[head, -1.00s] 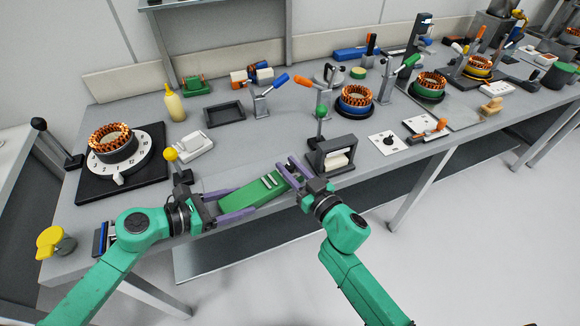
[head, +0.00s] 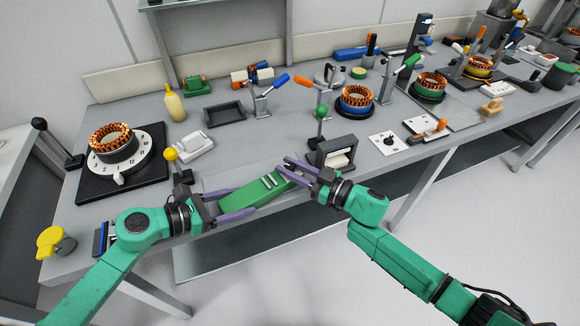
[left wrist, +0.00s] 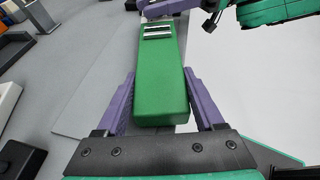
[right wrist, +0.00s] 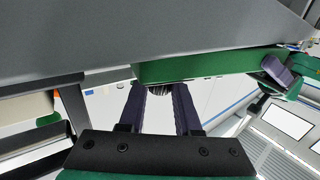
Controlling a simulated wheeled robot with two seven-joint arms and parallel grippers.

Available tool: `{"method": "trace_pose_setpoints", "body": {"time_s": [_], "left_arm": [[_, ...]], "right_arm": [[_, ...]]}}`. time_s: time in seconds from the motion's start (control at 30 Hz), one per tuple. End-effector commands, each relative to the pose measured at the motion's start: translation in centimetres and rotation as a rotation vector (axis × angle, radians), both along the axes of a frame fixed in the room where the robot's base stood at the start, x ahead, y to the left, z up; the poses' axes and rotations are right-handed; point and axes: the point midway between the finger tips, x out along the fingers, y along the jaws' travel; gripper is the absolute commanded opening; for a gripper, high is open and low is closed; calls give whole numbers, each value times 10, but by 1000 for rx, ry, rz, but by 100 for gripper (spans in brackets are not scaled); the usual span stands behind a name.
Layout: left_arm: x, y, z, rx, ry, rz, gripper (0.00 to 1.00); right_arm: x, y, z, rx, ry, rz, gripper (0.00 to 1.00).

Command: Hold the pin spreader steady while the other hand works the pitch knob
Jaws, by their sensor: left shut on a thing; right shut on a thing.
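The pin spreader (head: 250,190) is a long green block with metal bars across its top, lying near the table's front edge. It also shows in the left wrist view (left wrist: 158,75). My left gripper (head: 246,199) has its purple fingers along both sides of the block's near end and is shut on it. My right gripper (head: 284,167) is at the far right end. In the right wrist view its fingers are shut on a small dark ribbed pitch knob (right wrist: 158,89), just beside the green body (right wrist: 210,66). The fingers hide most of the knob.
A dark block with a white roll (head: 335,158) stands close behind my right gripper. A yellow-knobbed post (head: 171,155) and a numbered dial with a stator (head: 120,152) are at left. A white card (head: 387,142) lies to the right. The floor in front is free.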

Motion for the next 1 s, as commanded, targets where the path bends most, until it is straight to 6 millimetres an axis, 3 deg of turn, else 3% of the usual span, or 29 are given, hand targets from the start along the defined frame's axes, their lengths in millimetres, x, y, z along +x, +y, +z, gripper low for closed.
{"method": "trace_pose_setpoints", "body": {"time_s": [0.3, 0.8, 0.83, 0.87, 0.9, 1.0], "left_arm": [[-1, -1, 0, 0, -1, -4, 0], [-1, -1, 0, 0, -2, -4, 0], [-1, -1, 0, 0, -1, -4, 0], [-1, -1, 0, 0, -1, -4, 0], [-1, -1, 0, 0, -1, -4, 0], [-1, -1, 0, 0, -1, -4, 0]], "right_arm": [[-2, 2, 0, 0, 0, 139, 0], [-2, 1, -1, 0, 2, 160, 0], [-2, 1, -1, 0, 2, 160, 44], [-2, 1, -1, 0, 2, 160, 55], [-2, 1, -1, 0, 2, 159, 62], [-1, 0, 0, 0, 1, 158, 62]]}}
